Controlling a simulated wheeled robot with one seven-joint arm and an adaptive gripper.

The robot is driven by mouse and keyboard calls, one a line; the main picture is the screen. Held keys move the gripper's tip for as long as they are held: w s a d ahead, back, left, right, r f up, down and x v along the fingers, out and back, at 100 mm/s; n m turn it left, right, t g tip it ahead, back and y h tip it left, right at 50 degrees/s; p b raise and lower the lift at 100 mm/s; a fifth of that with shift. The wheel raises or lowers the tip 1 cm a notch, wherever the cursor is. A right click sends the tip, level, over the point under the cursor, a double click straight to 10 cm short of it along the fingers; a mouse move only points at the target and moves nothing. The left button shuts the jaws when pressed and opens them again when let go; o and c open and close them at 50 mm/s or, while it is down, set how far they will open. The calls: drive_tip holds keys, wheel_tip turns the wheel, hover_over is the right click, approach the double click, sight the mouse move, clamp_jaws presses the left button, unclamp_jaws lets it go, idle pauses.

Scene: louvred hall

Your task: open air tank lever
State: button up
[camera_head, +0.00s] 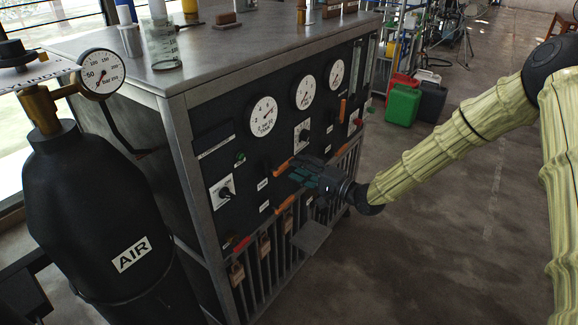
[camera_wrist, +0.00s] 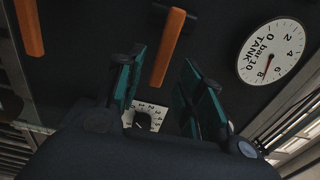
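A black control panel carries several orange levers. In the wrist view one orange lever (camera_wrist: 167,48) lies between the two spread finger pads of my gripper (camera_wrist: 163,88); I see dark gaps on both sides of it. It also shows in the head view (camera_head: 284,166), beside my gripper (camera_head: 300,174) at the panel face. A second orange lever (camera_wrist: 28,24) is at the wrist view's upper left. A gauge marked TANK bar (camera_wrist: 272,50), seen upside down, is at the wrist view's right. Lever labels are not readable.
A black AIR cylinder (camera_head: 100,220) with its own gauge (camera_head: 102,74) stands at the left. Several gauges sit along the panel's top, one at its left (camera_head: 263,116). Another orange lever (camera_head: 284,204) is below my gripper. Green and dark canisters (camera_head: 403,105) stand on the floor behind.

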sight(285, 166)
drive_tip(key=shift+x, duration=1.2)
drive_tip(key=shift+w+a, duration=0.1)
drive_tip(key=shift+a, duration=0.05)
drive_tip(key=shift+w+a+b, duration=0.3)
drive_tip(key=shift+w+a, duration=0.1)
drive_tip(key=shift+a, duration=0.2)
drive_tip(key=shift+c, duration=0.5)
clamp_jaws()
